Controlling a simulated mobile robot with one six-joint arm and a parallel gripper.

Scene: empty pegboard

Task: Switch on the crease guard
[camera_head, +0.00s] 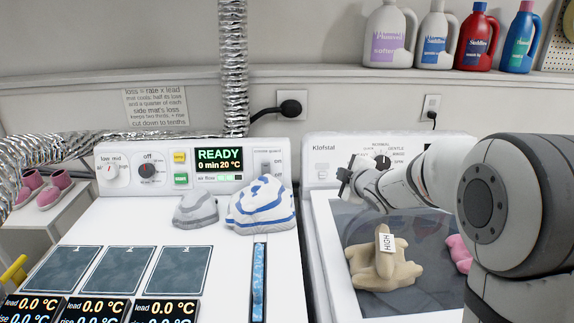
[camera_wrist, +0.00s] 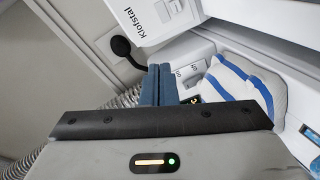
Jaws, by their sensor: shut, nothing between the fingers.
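The crease guard switch (camera_head: 266,167) is on the right end of the left machine's white control panel (camera_head: 220,184), under a "crease guard" label with "on" beside it. Its position is too small to read. The switch area (camera_wrist: 188,79) also shows in the wrist view, just right of my fingertips. My gripper (camera_head: 345,181) is in front of the right machine's panel, to the right of the switch and apart from it. In the wrist view my gripper (camera_wrist: 160,72) has its two blue-grey fingers together, with nothing between them.
A blue-striped white bundle (camera_head: 262,204) and a grey bundle (camera_head: 196,209) lie on the machine top below the switch. The Klofstal machine (camera_head: 320,148) stands close on the right. A black plug (camera_head: 290,108) is on the wall behind.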

